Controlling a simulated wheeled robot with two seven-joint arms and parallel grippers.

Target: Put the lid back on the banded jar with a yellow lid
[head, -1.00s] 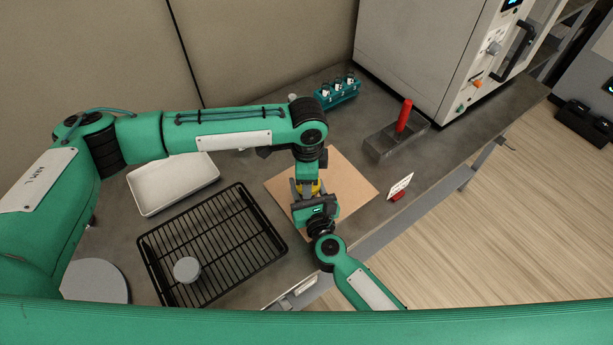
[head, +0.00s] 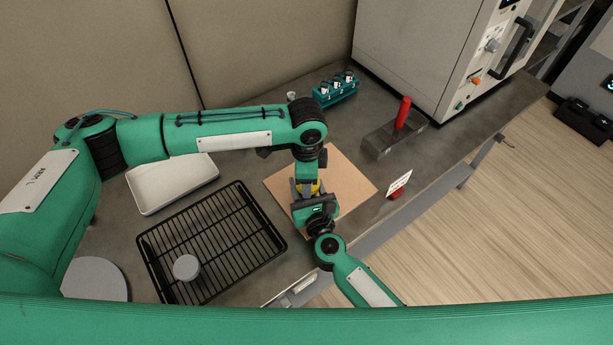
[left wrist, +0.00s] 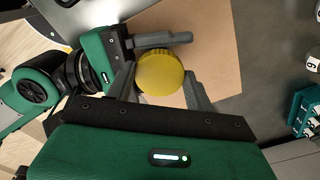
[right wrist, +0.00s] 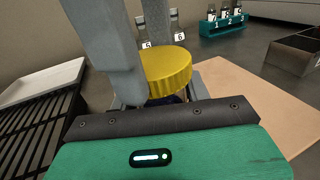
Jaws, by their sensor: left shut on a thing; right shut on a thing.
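The yellow lid (head: 316,187) is over the tan board (head: 350,185), mostly covered by my arms. In the left wrist view the ridged lid (left wrist: 160,74) sits between the fingers of my left gripper (left wrist: 162,88), which is shut on it. In the right wrist view the lid (right wrist: 165,72) is directly above the jar (right wrist: 172,98), of which only a dark blue strip shows. My right gripper (right wrist: 160,95) is shut on the jar below the lid. The lid looks level; I cannot tell whether it is seated on the rim.
A black wire rack (head: 212,240) holds a grey round piece (head: 186,267). A white tray (head: 172,182) lies behind it.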

